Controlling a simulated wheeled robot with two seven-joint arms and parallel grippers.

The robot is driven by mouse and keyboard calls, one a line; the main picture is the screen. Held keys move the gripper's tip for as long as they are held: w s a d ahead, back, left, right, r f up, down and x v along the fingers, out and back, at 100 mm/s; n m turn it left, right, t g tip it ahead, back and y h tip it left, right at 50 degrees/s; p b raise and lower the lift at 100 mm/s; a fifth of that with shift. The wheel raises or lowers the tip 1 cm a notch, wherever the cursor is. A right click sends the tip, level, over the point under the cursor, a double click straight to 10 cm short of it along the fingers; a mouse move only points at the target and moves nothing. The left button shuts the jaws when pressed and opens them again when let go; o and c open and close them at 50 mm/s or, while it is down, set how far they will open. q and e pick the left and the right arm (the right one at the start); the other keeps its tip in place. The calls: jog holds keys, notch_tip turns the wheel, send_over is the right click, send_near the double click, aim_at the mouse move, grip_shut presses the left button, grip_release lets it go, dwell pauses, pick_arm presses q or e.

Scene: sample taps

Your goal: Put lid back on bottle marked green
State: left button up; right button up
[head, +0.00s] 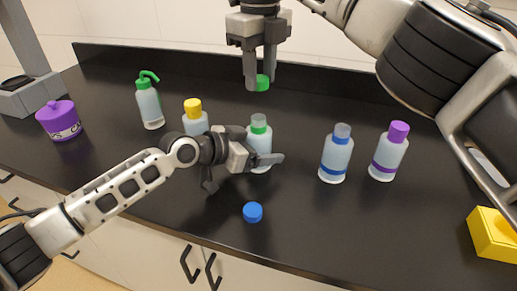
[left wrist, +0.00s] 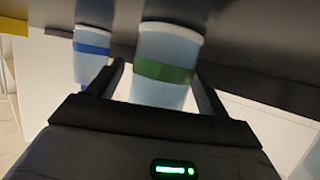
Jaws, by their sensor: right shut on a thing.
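The green-marked bottle (head: 259,141) stands upright and uncapped on the dark counter, with a clear neck and a green ring below it. In the left wrist view its body with a green band (left wrist: 165,72) shows between my left fingers. My left gripper (head: 264,154) is open around this bottle, one finger in front; the other is hidden in the head view. My right gripper (head: 262,72) points down and is shut on the green lid (head: 263,83), held above and slightly behind the bottle's neck.
A blue-banded bottle (head: 335,156) without lid and a purple-capped bottle (head: 389,152) stand to the right. A blue lid (head: 252,212) lies in front. A yellow-capped bottle (head: 194,117), green wash bottle (head: 149,103) and purple pot (head: 59,120) stand left. A yellow block (head: 493,235) sits right.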

pick_arm(q)
jog(key=c, duration=1.4)
pick_arm(e)
send_over(260, 118)
jog(key=shift+f, duration=2.5)
jog(key=shift+f, duration=0.9)
jog(key=shift+f, duration=0.5)
